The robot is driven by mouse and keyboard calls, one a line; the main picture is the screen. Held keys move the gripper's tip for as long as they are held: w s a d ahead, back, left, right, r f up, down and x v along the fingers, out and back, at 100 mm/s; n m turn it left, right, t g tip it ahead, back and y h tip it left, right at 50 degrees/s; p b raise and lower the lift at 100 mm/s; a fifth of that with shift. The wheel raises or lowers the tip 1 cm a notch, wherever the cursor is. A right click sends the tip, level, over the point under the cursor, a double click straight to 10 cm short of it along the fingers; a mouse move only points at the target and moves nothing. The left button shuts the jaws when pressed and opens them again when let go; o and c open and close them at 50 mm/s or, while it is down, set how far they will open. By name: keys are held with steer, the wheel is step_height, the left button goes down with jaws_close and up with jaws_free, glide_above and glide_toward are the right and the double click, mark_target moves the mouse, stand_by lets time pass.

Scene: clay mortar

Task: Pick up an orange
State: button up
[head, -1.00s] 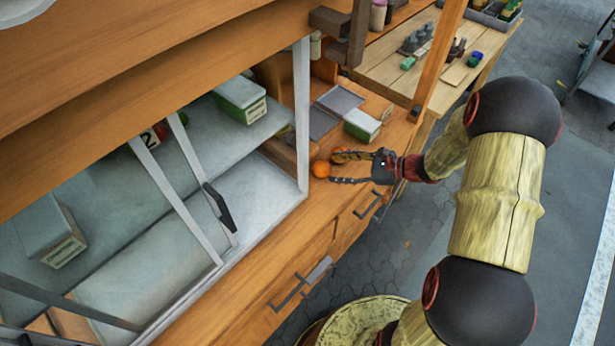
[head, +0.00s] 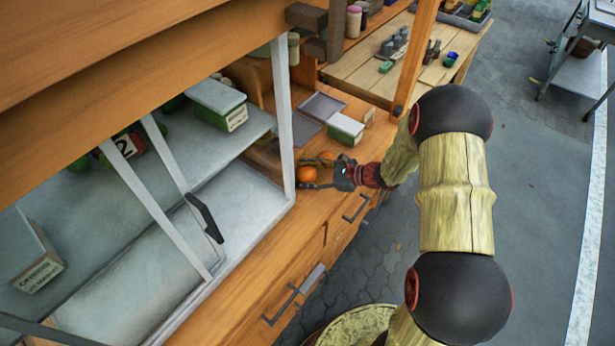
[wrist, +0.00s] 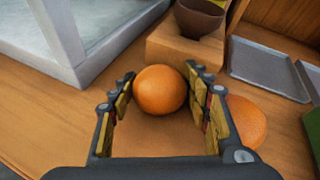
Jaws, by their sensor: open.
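An orange (wrist: 160,90) sits on the wooden counter, between the tips of my open gripper (wrist: 158,97) in the wrist view. A gap shows on the left between it and the left finger; the right fingertip is close beside it, and I cannot tell whether they touch. A second orange (wrist: 246,122) lies outside the right finger, partly hidden by it. In the head view one orange (head: 307,174) shows at my gripper (head: 312,174), near the glass case; the other is mostly hidden behind the finger.
The glass case frame (wrist: 62,30) stands to the left. A wooden block (wrist: 185,52) with a brown bowl (wrist: 199,18) on it is just behind the orange. Grey trays (head: 323,106) and a white-and-green box (head: 345,128) lie farther back on the counter.

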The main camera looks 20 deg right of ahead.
steer(key=c, duration=0.7)
steer(key=shift+c, duration=0.8)
